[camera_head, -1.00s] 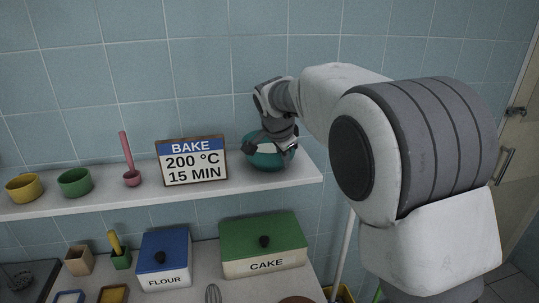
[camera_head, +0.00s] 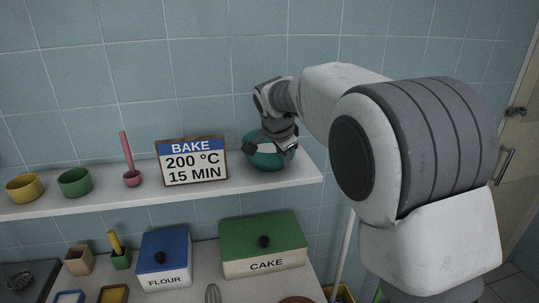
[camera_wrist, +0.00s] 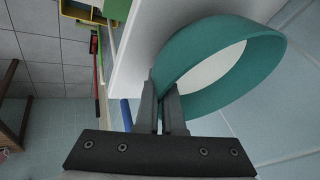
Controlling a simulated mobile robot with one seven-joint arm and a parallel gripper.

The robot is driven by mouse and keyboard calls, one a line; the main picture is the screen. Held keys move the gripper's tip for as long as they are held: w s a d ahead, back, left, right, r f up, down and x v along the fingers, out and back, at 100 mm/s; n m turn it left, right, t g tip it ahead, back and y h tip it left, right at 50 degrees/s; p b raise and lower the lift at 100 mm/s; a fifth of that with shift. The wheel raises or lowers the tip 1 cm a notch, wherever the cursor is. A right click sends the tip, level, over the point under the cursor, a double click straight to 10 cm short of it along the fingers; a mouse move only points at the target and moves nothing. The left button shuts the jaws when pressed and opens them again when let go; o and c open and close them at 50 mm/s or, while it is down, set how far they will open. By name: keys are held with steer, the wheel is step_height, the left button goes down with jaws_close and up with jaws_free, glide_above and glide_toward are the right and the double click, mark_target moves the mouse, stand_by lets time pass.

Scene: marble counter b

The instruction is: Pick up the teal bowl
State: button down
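The teal bowl (camera_head: 268,160) stands at the right end of the white shelf, to the right of the BAKE sign. My gripper (camera_head: 270,146) is over its near rim and covers part of it. In the wrist view the bowl (camera_wrist: 262,62) shows its pale inside. The two fingers of my gripper (camera_wrist: 163,92) are close together there, one on each side of the bowl's wall, and appear shut on it. The fingertips are partly hidden behind the rim. The bowl looks to be resting on the shelf.
The BAKE sign (camera_head: 192,162) stands close to the bowl's left. A pink ladle-like item (camera_head: 131,172), a green bowl (camera_head: 75,182) and a yellow bowl (camera_head: 24,187) are farther left on the shelf (camera_head: 215,192). Flour (camera_head: 165,262) and cake (camera_head: 262,246) boxes stand below. Tiled wall behind.

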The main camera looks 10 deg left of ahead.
steer(key=shift+r, duration=0.2)
stand_by(0.3)
steer(key=shift+r, duration=1.1)
steer(key=shift+d+r+b, duration=0.15)
steer(key=shift+r+b, duration=0.15)
steer(key=shift+r, duration=0.65)
steer(key=s+d+r+b, duration=0.2)
steer(key=s+d+r, duration=0.3)
steer(key=d, duration=0.5)
steer(key=shift+r, duration=0.8)
steer(key=shift+s+f+b, duration=0.1)
steer(key=shift+s+b, duration=0.15)
steer(key=shift+b, duration=0.05)
